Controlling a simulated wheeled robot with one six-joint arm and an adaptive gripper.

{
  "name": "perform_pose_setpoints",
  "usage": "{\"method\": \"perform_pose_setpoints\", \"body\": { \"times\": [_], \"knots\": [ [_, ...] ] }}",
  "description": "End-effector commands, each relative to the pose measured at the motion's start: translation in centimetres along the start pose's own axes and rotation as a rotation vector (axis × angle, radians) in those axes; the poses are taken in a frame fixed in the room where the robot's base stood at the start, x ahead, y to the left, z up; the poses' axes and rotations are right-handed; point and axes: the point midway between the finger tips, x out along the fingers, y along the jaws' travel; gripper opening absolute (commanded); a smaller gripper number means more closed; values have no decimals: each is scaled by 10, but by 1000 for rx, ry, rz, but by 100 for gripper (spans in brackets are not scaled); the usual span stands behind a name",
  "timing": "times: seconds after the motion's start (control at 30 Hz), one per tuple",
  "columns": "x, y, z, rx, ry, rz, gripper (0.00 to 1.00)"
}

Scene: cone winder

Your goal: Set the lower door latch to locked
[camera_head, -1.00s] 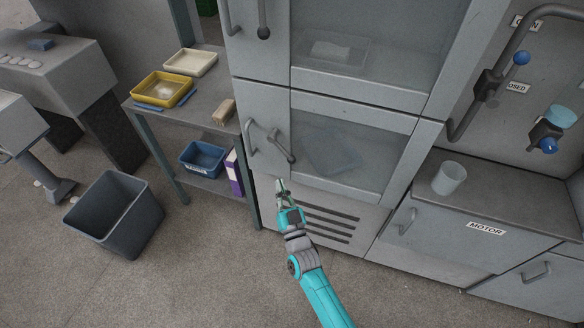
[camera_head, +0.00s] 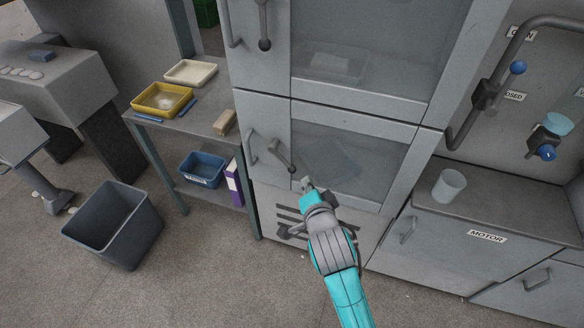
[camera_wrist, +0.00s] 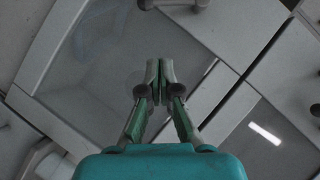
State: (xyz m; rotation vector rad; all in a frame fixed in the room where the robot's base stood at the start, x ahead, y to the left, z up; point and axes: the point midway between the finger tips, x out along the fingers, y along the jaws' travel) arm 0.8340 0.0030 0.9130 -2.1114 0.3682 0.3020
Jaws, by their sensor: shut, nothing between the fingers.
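The lower door latch (camera_head: 281,155) is a dark lever on the left frame of the lower cabinet door (camera_head: 402,157). It slants down to the right and ends in a round knob. My gripper (camera_head: 304,184) is below and right of the knob, in front of the lower part of the door. Whether it touches the knob cannot be told. In the wrist view my gripper (camera_wrist: 153,72) has its fingers together with nothing between them. A grey bar shows at the top edge there, cut off; it may be the latch.
A fixed door handle (camera_head: 250,147) is just left of the latch. The upper door's latch (camera_head: 263,25) hangs vertically above. A side table (camera_head: 198,122) with trays stands left, and a bin (camera_head: 112,222) on the floor. A cup (camera_head: 448,184) stands on the right-hand counter.

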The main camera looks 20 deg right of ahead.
Motion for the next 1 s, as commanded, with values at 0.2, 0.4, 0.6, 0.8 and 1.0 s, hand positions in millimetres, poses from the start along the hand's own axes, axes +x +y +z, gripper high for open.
{"method": "perform_pose_setpoints", "body": {
  "times": [0.2,0.4,0.6,0.8,1.0],
  "knots": [
    [27,0,-1,1,1,3,0],
    [65,0,0,-1,0,1,0],
    [101,0,0,-1,0,2,0],
    [118,0,21,-2,-3,1,0],
    [126,0,28,-2,-1,0,0]
  ]
}}
